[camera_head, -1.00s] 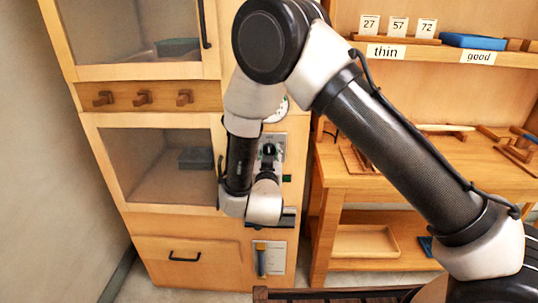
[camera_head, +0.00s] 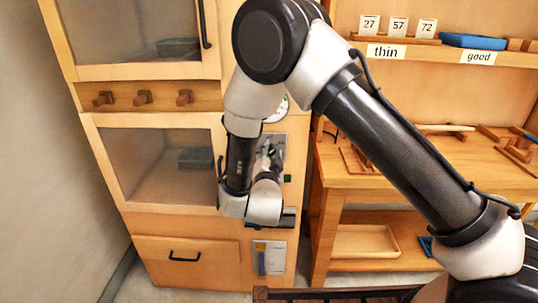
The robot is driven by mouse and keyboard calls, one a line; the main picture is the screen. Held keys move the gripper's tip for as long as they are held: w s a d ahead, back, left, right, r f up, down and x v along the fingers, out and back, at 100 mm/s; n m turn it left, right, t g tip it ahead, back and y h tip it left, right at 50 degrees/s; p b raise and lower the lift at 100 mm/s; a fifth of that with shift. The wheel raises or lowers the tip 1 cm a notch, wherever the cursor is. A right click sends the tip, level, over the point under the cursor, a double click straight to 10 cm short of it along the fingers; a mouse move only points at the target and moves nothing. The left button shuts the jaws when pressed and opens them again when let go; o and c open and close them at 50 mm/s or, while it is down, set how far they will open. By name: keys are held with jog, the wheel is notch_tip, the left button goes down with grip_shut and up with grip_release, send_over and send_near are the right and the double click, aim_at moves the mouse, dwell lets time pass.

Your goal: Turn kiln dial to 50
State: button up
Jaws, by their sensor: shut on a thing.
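The kiln is a tall wooden cabinet (camera_head: 130,222) with glass-fronted doors at the left. A grey control plate (camera_head: 279,150) is on the right side of its front. My gripper (camera_head: 268,158) is in front of this plate, small and partly hidden by my own wrist. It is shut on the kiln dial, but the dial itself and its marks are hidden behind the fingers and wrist. A round white gauge (camera_head: 281,110) shows partly above the plate, behind my arm.
A wooden workbench (camera_head: 420,180) with tools stands to the right. Shelves above it hold number cards 27, 57 and 72 (camera_head: 398,27) and a blue block (camera_head: 472,40). A dark rail (camera_head: 330,293) crosses the bottom.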

jog(key=shift+f+m, duration=0.1)
jog(key=shift+m, duration=7.3)
jog(key=o, duration=1)
jog(key=shift+o, duration=0.2)
jog(key=shift+s, duration=0.15)
jog(key=s, duration=1.1)
jog(key=shift+s+a, duration=0.2)
jog(key=shift+s, duration=0.2)
